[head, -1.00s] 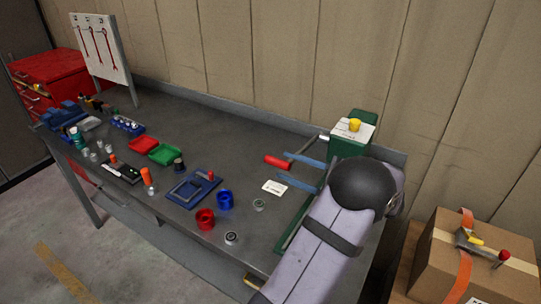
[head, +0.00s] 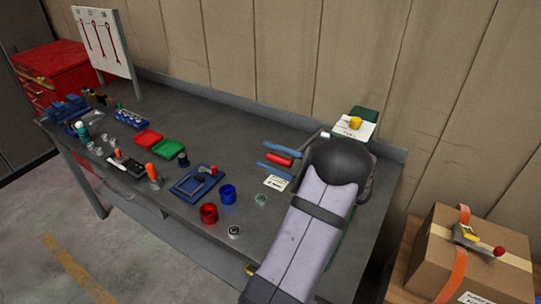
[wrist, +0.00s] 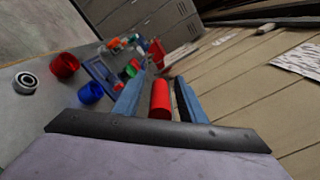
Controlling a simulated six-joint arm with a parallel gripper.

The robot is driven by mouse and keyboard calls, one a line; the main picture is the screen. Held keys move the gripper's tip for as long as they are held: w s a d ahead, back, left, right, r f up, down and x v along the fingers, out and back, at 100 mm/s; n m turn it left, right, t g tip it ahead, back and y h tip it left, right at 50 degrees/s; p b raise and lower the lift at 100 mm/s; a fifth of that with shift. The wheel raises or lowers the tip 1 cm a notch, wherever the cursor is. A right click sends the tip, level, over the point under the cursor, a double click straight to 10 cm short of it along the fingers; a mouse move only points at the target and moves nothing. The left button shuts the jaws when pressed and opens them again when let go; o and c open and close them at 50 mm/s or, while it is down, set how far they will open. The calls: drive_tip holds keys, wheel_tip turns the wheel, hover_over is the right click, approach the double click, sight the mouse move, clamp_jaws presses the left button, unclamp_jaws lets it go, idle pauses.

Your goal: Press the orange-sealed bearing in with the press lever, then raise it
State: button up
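The press (head: 362,114) is a green body at the back right of the bench in the head view, mostly hidden by my arm. Its lever ends in a red handle (head: 281,160). My gripper (head: 269,155) is open, with one blue finger on each side of the handle. The wrist view shows the red handle (wrist: 160,98) between the two fingers, with narrow gaps. A bearing (head: 235,231) lies near the bench's front edge, and another small ring-shaped part (head: 261,198) lies behind it. I see no orange seal; the press's seat is hidden behind my arm.
A red cup (head: 209,214) and a blue cup (head: 228,194) stand near the bearing. A blue fixture (head: 195,187), a green tray (head: 167,149) and a red tray (head: 147,138) are farther left. A white label (head: 276,183) lies near my fingers. A cardboard box (head: 437,250) stands at right.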

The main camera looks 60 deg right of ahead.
clamp_jaws()
wheel_tip(320, 180, up, 6)
drive_tip(key=d+m+p, duration=0.1)
drive_tip(key=d, duration=0.1)
drive_tip(key=shift+r+p, duration=0.25)
drive_tip(key=shift+p, duration=0.15)
unclamp_jaws()
drive_tip(key=shift+d, duration=0.1)
drive_tip(key=s+b, duration=0.3)
drive_tip(key=s, duration=0.4)
drive_tip(key=shift+s, duration=0.2)
